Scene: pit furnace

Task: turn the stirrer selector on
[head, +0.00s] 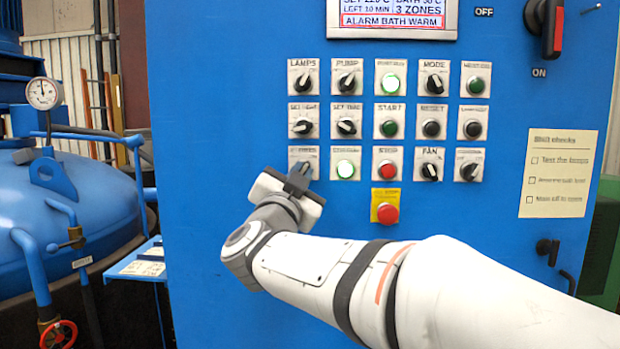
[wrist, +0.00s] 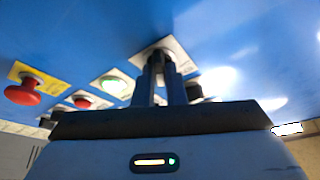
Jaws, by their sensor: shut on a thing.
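The selector (head: 306,163) at the left end of the panel's third row is partly covered by my gripper (head: 299,176); its label is too blurred to read surely. My gripper's two fingers reach up to it and are shut on its knob. In the wrist view the fingers (wrist: 162,80) meet the selector's pale plate (wrist: 171,47). The knob is mostly hidden between the fingers, so I cannot tell its angle.
A lit green lamp (head: 345,170) and a red stop button (head: 387,170) are to the right. A red emergency button (head: 388,213) on a yellow plate is below them. The blue cabinet (head: 230,100) has more knobs above. A blue vessel (head: 70,220) stands left.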

